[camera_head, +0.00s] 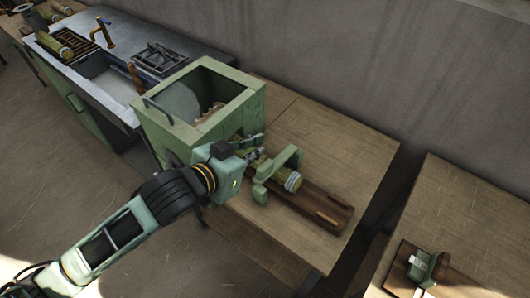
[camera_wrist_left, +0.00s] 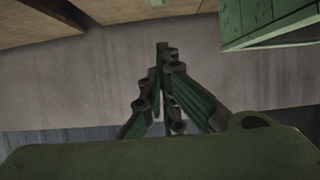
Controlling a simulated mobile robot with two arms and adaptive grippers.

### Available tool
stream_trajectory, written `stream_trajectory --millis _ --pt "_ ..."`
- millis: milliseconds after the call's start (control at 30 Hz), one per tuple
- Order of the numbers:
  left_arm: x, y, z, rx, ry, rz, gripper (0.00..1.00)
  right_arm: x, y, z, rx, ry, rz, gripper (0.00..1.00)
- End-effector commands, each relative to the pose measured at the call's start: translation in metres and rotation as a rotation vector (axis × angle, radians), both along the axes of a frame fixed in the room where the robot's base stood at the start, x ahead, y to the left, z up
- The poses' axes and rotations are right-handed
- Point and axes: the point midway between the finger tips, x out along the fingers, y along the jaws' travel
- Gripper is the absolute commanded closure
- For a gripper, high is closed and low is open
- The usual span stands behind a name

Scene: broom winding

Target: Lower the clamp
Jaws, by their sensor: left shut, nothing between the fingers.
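The clamp (camera_head: 289,157) looks like a green frame on a dark wooden board (camera_head: 318,203) on the table. It stands around a yellowish bundle (camera_head: 271,167) with a pale band near its right end. My left gripper (camera_head: 254,154) is just left of the clamp, beside the bundle's left end; I cannot tell whether it touches either. In the left wrist view its fingers (camera_wrist_left: 162,52) meet at the tips with nothing between them. The clamp is not clearly visible in that view. My right gripper is not in view.
A green open-topped box (camera_head: 240,118) stands right behind my left gripper. Its green side appears in the left wrist view (camera_wrist_left: 262,20). A sink counter (camera_head: 112,88) is at the upper left. A second table (camera_head: 460,215) with a small green device (camera_head: 428,266) is at the right, across a gap.

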Motion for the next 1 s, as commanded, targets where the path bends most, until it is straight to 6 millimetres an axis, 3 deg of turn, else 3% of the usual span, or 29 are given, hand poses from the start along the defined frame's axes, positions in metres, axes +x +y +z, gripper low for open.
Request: stream_trajectory --millis 333,400,600,1000 --pt "0.044 -0.033 -0.024 0.000 0.001 0.000 1.00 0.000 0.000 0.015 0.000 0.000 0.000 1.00" --pt "0.040 -0.029 -0.039 0.004 0.006 0.001 1.00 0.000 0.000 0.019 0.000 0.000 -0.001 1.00" --pt "0.037 -0.027 -0.060 0.002 0.003 0.000 1.00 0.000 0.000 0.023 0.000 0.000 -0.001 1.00" --pt "0.036 -0.027 -0.064 0.001 0.000 0.000 1.00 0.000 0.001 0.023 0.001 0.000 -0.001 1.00"
